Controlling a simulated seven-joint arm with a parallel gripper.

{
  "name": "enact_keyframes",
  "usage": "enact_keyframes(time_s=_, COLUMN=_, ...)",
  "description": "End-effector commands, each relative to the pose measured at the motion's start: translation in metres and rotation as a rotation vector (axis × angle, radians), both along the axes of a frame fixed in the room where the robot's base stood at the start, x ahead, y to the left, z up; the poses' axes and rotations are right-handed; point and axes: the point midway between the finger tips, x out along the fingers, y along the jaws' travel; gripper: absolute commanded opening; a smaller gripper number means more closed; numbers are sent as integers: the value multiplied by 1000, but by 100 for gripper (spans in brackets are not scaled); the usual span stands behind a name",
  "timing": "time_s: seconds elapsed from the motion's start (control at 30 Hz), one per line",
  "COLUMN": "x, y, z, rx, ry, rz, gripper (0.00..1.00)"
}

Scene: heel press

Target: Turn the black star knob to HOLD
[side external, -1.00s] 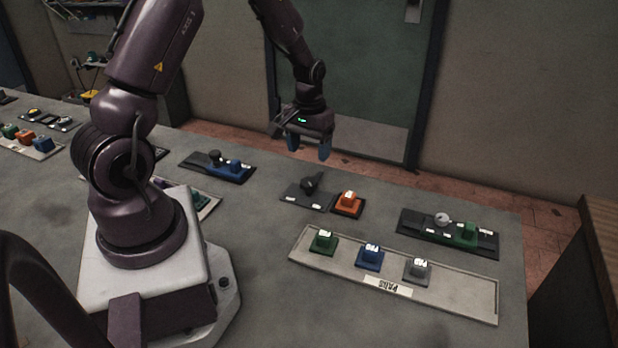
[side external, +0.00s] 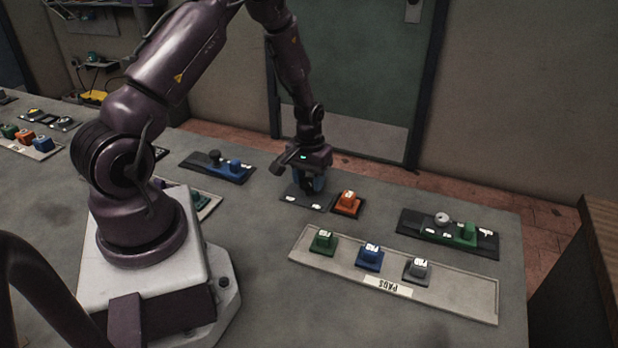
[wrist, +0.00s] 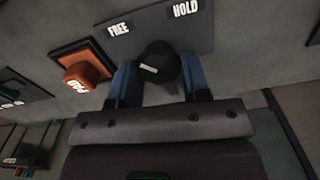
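The black star knob (wrist: 158,62) sits on a dark plate (wrist: 150,30) with a FREE label (wrist: 118,28) and a HOLD label (wrist: 185,8). A small white mark shows on the knob's top, on the FREE side in the wrist view. My gripper (wrist: 157,72) is down over the plate, its two blue fingers apart, one on each side of the knob. I see no clear grip; contact is hard to judge. In the side view my gripper (side external: 311,188) hides the knob, and the dark plate (side external: 292,198) shows below it.
An orange block (side external: 347,198) on its own base stands close beside the plate. A pad tray (side external: 450,299) with green, blue and grey pads lies in front. A green-and-grey station (side external: 482,248) is at the right and a blue one (side external: 245,177) at the left.

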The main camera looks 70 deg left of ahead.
Motion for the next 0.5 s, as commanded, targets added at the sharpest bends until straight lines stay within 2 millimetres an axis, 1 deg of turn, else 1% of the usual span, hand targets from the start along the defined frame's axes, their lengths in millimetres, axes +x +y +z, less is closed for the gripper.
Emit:
enact_keyframes(time_s=0.03, x=0, y=0, z=0, rx=0, ry=0, rz=0, gripper=28)
enact_keyframes(time_s=0.13, x=0, y=0, z=0, rx=0, ry=0, rz=0, gripper=5)
enact_keyframes(time_s=0.17, x=0, y=0, z=0, rx=0, ry=0, rz=0, gripper=1)
enact_keyframes(time_s=0.37, x=0, y=0, z=0, rx=0, ry=0, rz=-14, gripper=1)
enact_keyframes(time_s=0.5, x=0, y=0, z=0, rx=0, ry=0, rz=-58, gripper=1)
